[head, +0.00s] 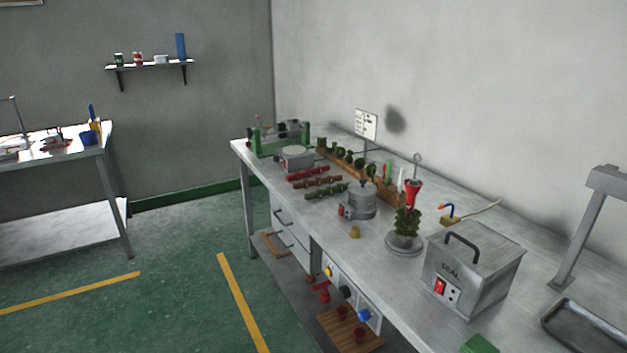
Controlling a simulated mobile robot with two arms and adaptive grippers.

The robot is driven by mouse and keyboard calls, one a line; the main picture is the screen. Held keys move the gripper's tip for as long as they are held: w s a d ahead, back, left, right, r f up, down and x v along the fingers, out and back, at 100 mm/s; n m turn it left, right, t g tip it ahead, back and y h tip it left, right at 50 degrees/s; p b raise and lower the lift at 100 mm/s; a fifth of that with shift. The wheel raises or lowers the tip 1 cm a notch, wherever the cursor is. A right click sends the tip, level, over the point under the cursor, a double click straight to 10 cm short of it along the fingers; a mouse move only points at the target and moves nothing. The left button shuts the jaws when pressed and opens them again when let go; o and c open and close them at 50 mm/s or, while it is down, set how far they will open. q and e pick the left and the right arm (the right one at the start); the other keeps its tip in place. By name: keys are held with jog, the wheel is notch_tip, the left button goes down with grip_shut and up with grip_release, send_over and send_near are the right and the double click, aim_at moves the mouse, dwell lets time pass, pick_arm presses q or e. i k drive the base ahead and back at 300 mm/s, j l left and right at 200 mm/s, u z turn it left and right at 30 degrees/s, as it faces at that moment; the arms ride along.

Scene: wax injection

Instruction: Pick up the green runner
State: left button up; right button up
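A dark green bar, which looks like the green runner (326,190), lies on the metal workbench (390,290). It is the nearest of a group of bars, with a brown bar (317,182) and a red bar (308,173) behind it. The grey pot (362,203) stands close to its right end. Neither of my grippers shows in the head view.
A wooden rack (385,188) with dark green pieces runs along the back. A green tree-like piece (407,222) stands on a round base. A grey box (472,270) with a handle stands at the right. Open green floor (185,270) lies left of the bench.

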aim_at(330, 190)
jog(key=i+j+z, duration=0.15)
jog(key=z, duration=0.3)
jog(key=i+j+z, duration=0.15)
jog(key=z, duration=0.3)
